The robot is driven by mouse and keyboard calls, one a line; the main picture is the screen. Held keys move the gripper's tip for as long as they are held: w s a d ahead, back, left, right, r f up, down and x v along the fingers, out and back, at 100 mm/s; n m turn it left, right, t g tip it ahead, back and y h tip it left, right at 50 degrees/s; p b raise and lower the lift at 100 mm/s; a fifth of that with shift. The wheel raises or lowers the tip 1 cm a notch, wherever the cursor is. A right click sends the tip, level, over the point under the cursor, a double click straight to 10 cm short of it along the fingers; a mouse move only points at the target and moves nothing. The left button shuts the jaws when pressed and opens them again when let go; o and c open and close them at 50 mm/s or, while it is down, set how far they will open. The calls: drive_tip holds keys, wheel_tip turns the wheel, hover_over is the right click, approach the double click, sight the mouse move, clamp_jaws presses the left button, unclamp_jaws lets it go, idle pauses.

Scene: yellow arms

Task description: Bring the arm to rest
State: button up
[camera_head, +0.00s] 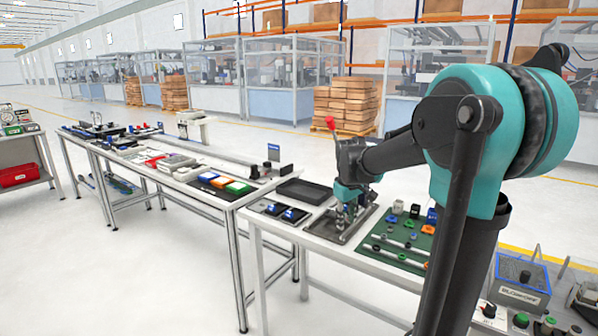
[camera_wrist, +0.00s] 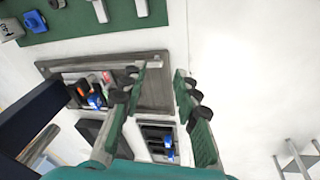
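My arm is teal and dark grey and reaches from the right of the head view to the near table. My gripper (camera_head: 350,208) points down over a dark grey tray (camera_head: 329,232). In the wrist view my gripper (camera_wrist: 161,76) has its two green-padded fingers spread well apart, with nothing seen between them. The grey tray (camera_wrist: 160,100) lies beneath and to the left there, with small coloured parts in it. From these frames I cannot tell the exact height of the fingertips over the tray.
A green mat (camera_head: 398,245) with small parts lies right of the tray. Blue-and-black holders (camera_head: 293,215) and an empty black tray (camera_head: 304,191) are left and behind.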

drive_tip(key=s+d+f+m, duration=0.1)
drive_tip(key=s+f+m, duration=0.1)
drive_tip(key=s+f, duration=0.3)
drive_tip(key=s+d+f+m+t, duration=0.1)
drive_tip(key=s+f, duration=0.4)
drive_tip(key=s, duration=0.6)
drive_tip(key=s+d+f+m, duration=0.1)
drive_tip(key=s+f+m, duration=0.2)
drive_tip(key=s, duration=0.5)
drive_tip(key=shift+s+f+m+t+y, duration=0.2)
drive_tip(key=shift+f+m+t+y, duration=0.15)
drive_tip(key=shift+f, duration=0.55)
